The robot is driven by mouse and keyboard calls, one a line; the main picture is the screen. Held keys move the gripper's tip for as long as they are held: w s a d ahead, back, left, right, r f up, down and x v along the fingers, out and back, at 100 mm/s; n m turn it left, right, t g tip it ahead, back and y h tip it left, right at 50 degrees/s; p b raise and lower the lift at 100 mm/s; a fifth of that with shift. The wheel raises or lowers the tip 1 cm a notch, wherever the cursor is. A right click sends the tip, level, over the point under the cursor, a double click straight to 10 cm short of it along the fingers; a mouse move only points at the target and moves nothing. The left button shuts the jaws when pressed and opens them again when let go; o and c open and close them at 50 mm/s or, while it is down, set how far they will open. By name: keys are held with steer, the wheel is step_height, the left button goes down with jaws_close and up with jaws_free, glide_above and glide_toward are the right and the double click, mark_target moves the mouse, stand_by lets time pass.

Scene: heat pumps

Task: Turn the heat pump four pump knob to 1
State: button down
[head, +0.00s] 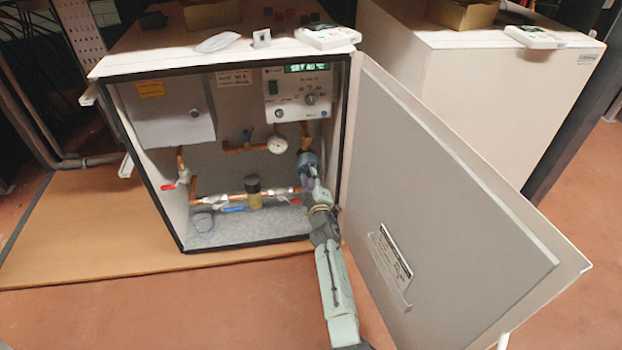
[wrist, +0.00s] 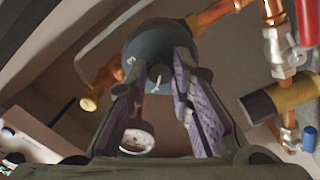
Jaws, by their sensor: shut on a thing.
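The open heat pump cabinet (head: 347,135) stands on a wooden base in the head view. Its round blue-grey pump (head: 308,159) is at the right inside, partly hidden by my gripper. In the wrist view the pump (wrist: 145,45) faces me with a small black pump knob (wrist: 159,76) at its centre. My gripper (head: 310,172) reaches the pump from below. In the wrist view its two fingers (wrist: 160,72) stand on either side of the knob, shut on it. The knob's markings and setting are too small to read.
The opened door (head: 450,190) stands close to the right of my arm. Inside are a control panel (head: 298,92), a gauge (head: 278,144), copper pipes and a red-handled valve (head: 168,187). A second cabinet (head: 480,90) stands at the right. Open floor lies in front.

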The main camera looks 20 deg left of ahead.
steer(key=c, duration=1.4)
jaws_free()
steer(key=shift+r, duration=5.05)
